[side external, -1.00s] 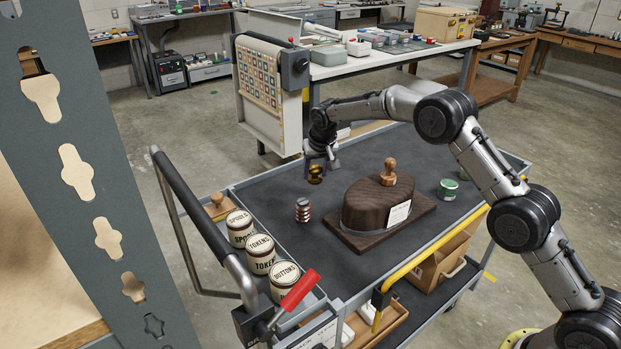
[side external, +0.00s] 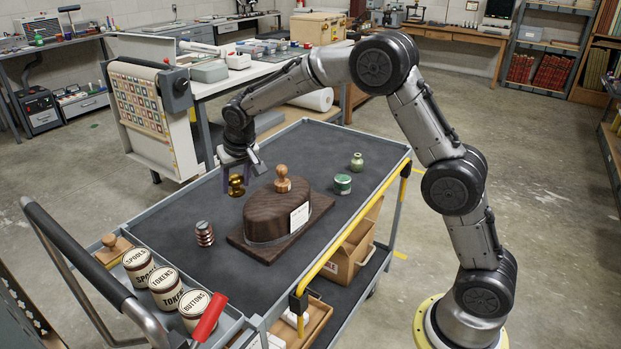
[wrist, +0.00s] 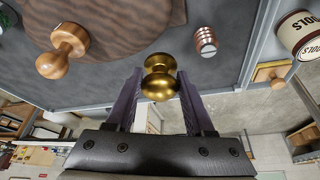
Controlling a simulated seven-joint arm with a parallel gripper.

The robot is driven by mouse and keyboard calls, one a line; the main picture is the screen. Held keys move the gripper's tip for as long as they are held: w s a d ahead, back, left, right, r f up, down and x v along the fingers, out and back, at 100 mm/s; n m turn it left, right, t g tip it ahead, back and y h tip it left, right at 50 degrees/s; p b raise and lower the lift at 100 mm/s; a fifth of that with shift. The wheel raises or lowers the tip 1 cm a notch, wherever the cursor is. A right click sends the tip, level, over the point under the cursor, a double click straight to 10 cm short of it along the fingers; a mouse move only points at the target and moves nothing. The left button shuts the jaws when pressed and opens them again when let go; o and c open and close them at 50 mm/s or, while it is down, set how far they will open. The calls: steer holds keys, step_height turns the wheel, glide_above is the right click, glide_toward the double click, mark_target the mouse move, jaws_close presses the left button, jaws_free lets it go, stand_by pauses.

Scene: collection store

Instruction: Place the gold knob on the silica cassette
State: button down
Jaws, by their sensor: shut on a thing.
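The gold knob (side external: 236,187) is held in my gripper (side external: 238,178), above the cart top, to the left of the dark wooden block. In the wrist view the knob (wrist: 160,80) sits between the two fingertips, rounded end toward the camera. No label reading silica cassette can be made out. A small banded red-brown and silver cylinder (side external: 204,233) stands on the cart, in front and to the left of the knob; it also shows in the wrist view (wrist: 205,41). A green tin with a pale band (side external: 342,184) stands right of the block. I cannot tell which is the cassette.
The dark oval wooden block (side external: 268,218) carries a wooden-handled knob (side external: 282,179) and a white card. A green bottle (side external: 357,162) stands behind the tin. Labelled jars (side external: 166,287) line the cart's left end. Dark mat is clear around the banded cylinder.

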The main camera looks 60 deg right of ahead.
step_height(320, 180, up, 10)
steer(key=shift+w+f, duration=0.1)
steer(key=shift+f, duration=0.15)
steer(key=s+d+m+g+h, duration=0.2)
steer(key=s+d+m, duration=0.6)
steer(key=s+d, duration=1.55)
glide_above(343, 176)
steer(key=a, duration=0.2)
steer(key=f, duration=0.9)
steer(key=s+f, duration=0.1)
steer(key=f, duration=0.4)
steer(key=shift+d+f, duration=0.2)
steer(key=shift+f, duration=0.15)
steer(key=shift+w+f, duration=0.15)
steer(key=shift+f, duration=1.5)
steer(key=shift+f, duration=0.2)
